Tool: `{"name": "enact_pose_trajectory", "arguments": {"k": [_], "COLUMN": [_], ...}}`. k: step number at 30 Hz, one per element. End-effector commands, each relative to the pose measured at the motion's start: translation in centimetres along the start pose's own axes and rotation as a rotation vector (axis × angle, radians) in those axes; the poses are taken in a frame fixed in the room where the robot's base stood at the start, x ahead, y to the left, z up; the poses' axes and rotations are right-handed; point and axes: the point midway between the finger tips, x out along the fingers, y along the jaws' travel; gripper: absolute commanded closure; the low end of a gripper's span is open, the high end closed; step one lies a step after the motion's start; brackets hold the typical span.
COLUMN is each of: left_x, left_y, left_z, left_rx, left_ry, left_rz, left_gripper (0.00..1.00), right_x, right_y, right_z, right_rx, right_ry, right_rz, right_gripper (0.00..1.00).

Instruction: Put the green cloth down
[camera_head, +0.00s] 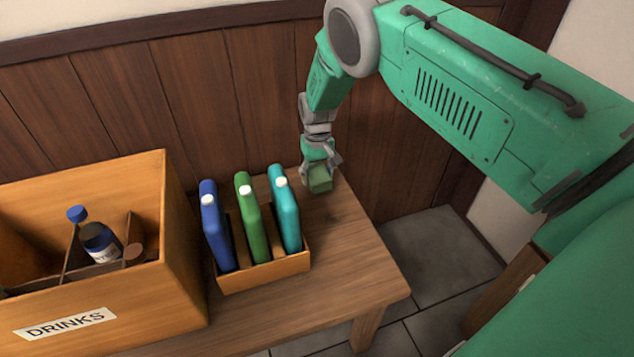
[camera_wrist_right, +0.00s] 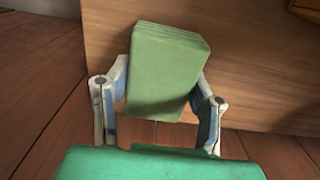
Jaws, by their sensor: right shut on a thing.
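The green cloth (camera_head: 320,181) is a small folded block, held in my right gripper (camera_head: 321,166) near the back right end of the wooden table (camera_head: 345,240). In the right wrist view the cloth (camera_wrist_right: 167,70) sits between the two fingers of the right gripper (camera_wrist_right: 160,98), with its folded layers showing at the top edge. The table top shows behind it there. I cannot tell whether the cloth touches the table. My left gripper is not in view.
A small wooden holder (camera_head: 265,275) with blue, green and teal upright cases stands left of the cloth. A large wooden box (camera_head: 165,290) labelled DRINKS stands further left, with a blue-capped bottle (camera_head: 100,240) inside. The table's right end is clear. A panelled wall (camera_head: 240,100) rises behind.

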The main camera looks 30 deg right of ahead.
Motion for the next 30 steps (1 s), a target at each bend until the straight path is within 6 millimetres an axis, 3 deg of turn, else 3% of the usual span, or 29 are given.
{"name": "enact_pose_trajectory", "arguments": {"k": [2,12,13,14,24,30], "left_x": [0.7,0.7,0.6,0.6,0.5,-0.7], "left_y": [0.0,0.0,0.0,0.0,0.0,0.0], "left_z": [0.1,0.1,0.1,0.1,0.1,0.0], "left_rx": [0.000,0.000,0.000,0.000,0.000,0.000], "left_ry": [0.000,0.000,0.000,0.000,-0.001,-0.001], "left_rz": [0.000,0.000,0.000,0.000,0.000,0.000], "left_gripper": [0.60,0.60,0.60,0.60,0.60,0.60], "right_x": [1.2,1.5,1.4,1.4,1.1,-1.6], "right_y": [0.0,0.0,0.0,0.0,0.0,0.0], "right_z": [0.0,0.0,0.0,0.0,0.0,-0.1], "right_rx": [-0.001,-0.001,-0.001,-0.001,-0.001,-0.001], "right_ry": [0.000,0.000,0.000,0.000,0.000,0.002], "right_rz": [0.001,-0.001,-0.001,-0.001,0.000,-0.001], "right_gripper": [0.79,0.79,0.42,0.31,0.31,0.31]}}
